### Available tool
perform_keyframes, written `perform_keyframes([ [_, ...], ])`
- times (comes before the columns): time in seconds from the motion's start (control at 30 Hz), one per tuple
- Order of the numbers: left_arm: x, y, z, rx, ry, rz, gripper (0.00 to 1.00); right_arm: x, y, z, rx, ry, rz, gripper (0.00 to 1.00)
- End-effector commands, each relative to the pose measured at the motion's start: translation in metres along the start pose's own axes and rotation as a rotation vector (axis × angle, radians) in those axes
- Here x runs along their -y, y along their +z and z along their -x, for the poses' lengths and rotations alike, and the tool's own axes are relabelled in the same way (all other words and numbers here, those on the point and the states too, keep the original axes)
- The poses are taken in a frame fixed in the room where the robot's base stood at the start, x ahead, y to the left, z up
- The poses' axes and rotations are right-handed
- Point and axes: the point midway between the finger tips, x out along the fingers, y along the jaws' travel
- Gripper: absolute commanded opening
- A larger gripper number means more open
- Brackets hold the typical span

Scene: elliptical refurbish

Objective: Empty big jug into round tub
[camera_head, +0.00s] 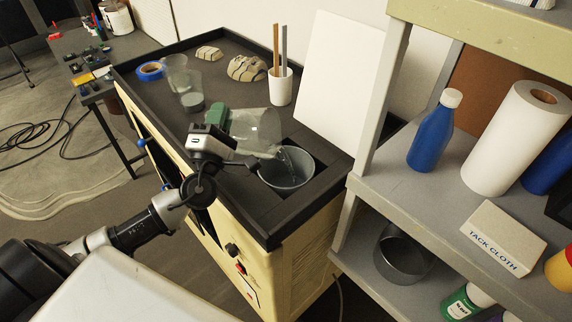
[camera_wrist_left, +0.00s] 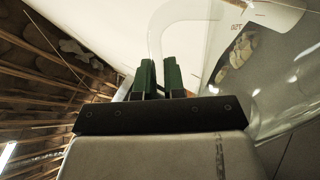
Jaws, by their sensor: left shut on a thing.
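The big jug (camera_head: 258,127) is clear and lies tilted far over, its mouth end pointing right and down over the round tub. My left gripper (camera_head: 218,118), with green fingers, is shut on its handle. In the left wrist view, the green fingers (camera_wrist_left: 158,78) close around the clear handle, and the jug's body (camera_wrist_left: 285,85) fills the right side. The round tub (camera_head: 309,164) is grey and sits in a recess of the dark worktop. A clear stream seems to run from the jug's mouth into it. The jug's liquid level is hard to tell. My right gripper is out of view.
Clear cups (camera_head: 177,76) and a blue tape roll (camera_head: 150,71) stand on the worktop behind the jug. Stones (camera_head: 247,69) and a white cup with sticks (camera_head: 281,86) are further back. A white panel (camera_head: 343,78) and a shelf unit (camera_head: 375,105) bound the right side.

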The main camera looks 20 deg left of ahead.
Motion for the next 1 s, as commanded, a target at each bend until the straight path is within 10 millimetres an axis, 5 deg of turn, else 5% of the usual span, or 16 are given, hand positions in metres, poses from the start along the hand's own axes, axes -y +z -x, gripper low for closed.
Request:
perform_keyframes([
  [1.0,-0.0042,0.0065,0.0096,0.032,0.009,-0.058,0.00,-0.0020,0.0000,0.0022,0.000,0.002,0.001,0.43],
])
